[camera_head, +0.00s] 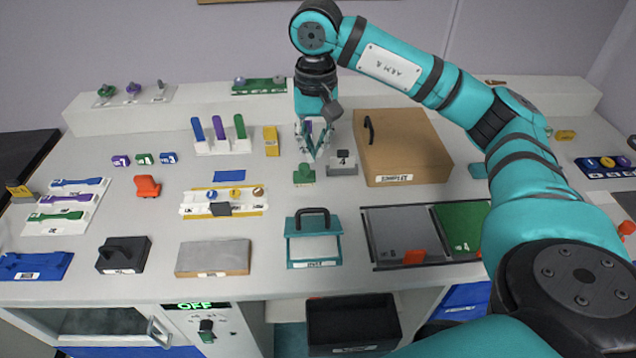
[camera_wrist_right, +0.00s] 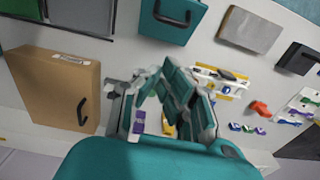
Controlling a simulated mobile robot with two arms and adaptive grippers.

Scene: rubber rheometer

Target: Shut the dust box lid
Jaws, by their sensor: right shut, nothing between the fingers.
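A teal box (camera_head: 314,248) with a black arched handle (camera_head: 312,212) stands at the front middle of the worktop; I take it as the dust box. A pale area shows between its teal back edge and its labelled front. Its lid angle is hard to tell. In the right wrist view the box (camera_wrist_right: 172,36) shows a solid teal face with the handle. My right gripper (camera_head: 316,158) is shut and empty, pointing down well behind the teal box; it also shows in the wrist view (camera_wrist_right: 163,72). My left gripper is not in view.
A brown box (camera_head: 408,145) with a black handle stands right of my gripper. A green item (camera_head: 304,174) and a grey block (camera_head: 342,165) lie between gripper and teal box. A grey slab (camera_head: 213,257) is left of it, a grey-green tray (camera_head: 405,235) right.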

